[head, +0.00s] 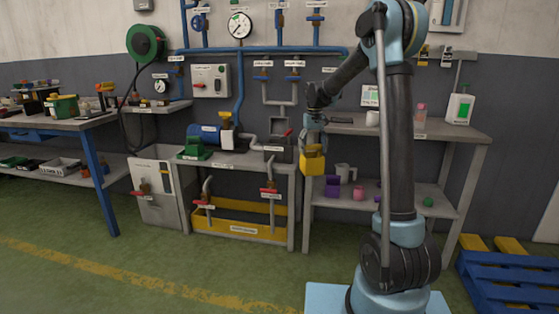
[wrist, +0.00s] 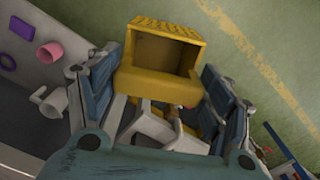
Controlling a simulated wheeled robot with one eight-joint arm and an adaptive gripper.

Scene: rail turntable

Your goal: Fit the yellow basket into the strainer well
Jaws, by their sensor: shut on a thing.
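The yellow basket (head: 312,164) hangs from my gripper (head: 313,143) in the head view, in front of the gap between the pump bench and the shelf table. In the wrist view the basket (wrist: 160,55) shows a hollow box shape with a perforated face, between the two blue-grey fingers of my gripper (wrist: 160,95). My gripper is shut on it. A grey box (head: 273,149) with a raised plate behind it stands at the right end of the pump bench, left of the basket. It looks like the strainer; the inside of its well cannot be made out.
The pump bench (head: 235,160) carries a blue pump (head: 203,134) and a green part (head: 194,150). A yellow tray (head: 240,229) lies below. Floor in front is clear.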

